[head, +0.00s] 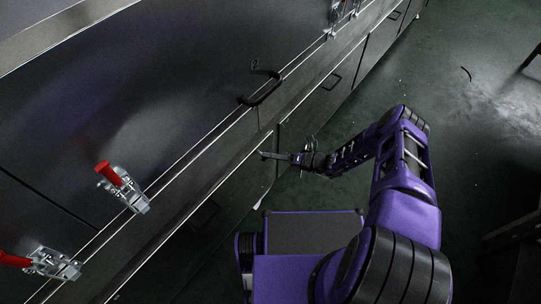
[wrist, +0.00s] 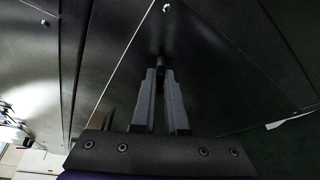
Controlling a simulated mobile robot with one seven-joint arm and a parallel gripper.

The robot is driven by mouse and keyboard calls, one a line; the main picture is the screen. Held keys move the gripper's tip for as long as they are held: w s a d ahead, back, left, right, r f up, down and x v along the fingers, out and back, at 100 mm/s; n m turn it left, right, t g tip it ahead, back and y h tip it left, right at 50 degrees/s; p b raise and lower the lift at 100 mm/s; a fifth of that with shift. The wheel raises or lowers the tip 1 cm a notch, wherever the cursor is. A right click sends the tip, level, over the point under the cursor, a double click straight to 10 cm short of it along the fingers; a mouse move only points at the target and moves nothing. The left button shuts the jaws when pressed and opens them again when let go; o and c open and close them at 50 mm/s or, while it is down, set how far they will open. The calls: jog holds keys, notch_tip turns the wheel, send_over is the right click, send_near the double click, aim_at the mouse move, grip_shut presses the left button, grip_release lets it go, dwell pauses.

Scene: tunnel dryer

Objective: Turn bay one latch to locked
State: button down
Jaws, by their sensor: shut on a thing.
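My gripper (head: 275,156) reaches left to the dark lower front panel (head: 262,180) of the dryer. In the wrist view its two grey fingers (wrist: 161,82) are close together, with their tips on a small brownish stub (wrist: 160,61) that stands out from the panel. The stub appears to be the latch; most of it is hidden between the fingertips. I cannot read a bay number or make out the latch's locked or unlocked mark.
A black pull handle (head: 262,90) is above the gripper on the upper panel. Toggle clamps with red handles (head: 122,187) (head: 43,262) line the edge at lower left. More clamps (head: 342,15) are at the top. Green floor (head: 440,120) lies open to the right.

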jog(key=m, duration=0.1)
jog(key=m+y, duration=0.1)
jog(key=m, duration=0.1)
jog(key=m+y, duration=0.1)
jog(key=shift+w+f+m, duration=0.1)
jog(key=shift+f+m, duration=0.2)
jog(key=shift+m, duration=0.1)
dwell(0.5)
jog(key=c, duration=0.9)
grip_release()
jog(key=shift+c, duration=0.2)
jog(key=v, duration=1.7)
jog(key=shift+d+f, duration=0.25)
jog(key=shift+f, duration=0.05)
